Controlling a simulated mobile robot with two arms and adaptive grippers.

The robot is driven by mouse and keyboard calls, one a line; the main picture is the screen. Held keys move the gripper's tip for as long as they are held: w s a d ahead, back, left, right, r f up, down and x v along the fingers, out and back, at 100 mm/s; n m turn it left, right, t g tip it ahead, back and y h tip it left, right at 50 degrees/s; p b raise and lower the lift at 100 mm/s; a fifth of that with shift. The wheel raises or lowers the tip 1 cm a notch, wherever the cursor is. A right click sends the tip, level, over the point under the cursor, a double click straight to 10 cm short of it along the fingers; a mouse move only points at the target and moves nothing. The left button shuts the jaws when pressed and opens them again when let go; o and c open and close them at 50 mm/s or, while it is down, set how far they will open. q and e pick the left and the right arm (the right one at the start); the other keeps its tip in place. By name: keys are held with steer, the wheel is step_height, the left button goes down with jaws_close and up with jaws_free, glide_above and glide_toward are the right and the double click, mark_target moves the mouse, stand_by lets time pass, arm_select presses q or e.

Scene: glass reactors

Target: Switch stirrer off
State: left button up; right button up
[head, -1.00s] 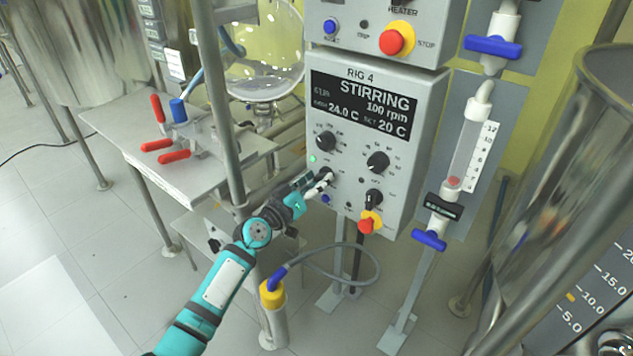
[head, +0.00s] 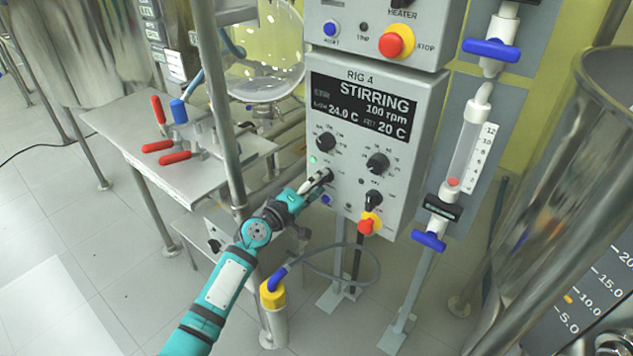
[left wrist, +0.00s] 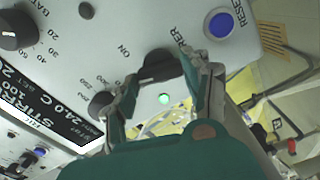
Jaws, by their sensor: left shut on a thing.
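The grey Rig 4 control box (head: 400,205) carries a lit display (head: 362,103) that reads STIRRING, 100 rpm, 24.0 C and SET 20 C. My left gripper (head: 324,177) is at the lower left of its front panel, shut on a small black rotary switch. In the left wrist view this black switch (left wrist: 160,66) sits between the fingertips of the gripper (left wrist: 158,82), with ON and a label ending in ER beside it. A green lamp (left wrist: 164,98) glows close by; it also shows in the head view (head: 313,160). My right gripper is out of view.
A blue reset button (left wrist: 219,23) is close to the fingers. Other black knobs (head: 377,163) and a red-and-yellow stop button (head: 368,223) share the panel. A bench with red-handled clamps (head: 172,158) stands left. A flowmeter (head: 466,145) is right.

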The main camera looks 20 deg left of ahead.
arm_select(q)
steer(key=n, duration=0.4)
steer(key=shift+p, duration=0.35)
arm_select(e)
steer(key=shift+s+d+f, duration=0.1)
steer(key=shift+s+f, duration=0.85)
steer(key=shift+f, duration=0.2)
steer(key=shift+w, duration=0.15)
arm_select(q)
steer(key=shift+f, duration=0.1)
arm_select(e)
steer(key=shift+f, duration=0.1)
arm_select(q)
steer(key=o, duration=1.2)
steer(key=shift+c, duration=0.2)
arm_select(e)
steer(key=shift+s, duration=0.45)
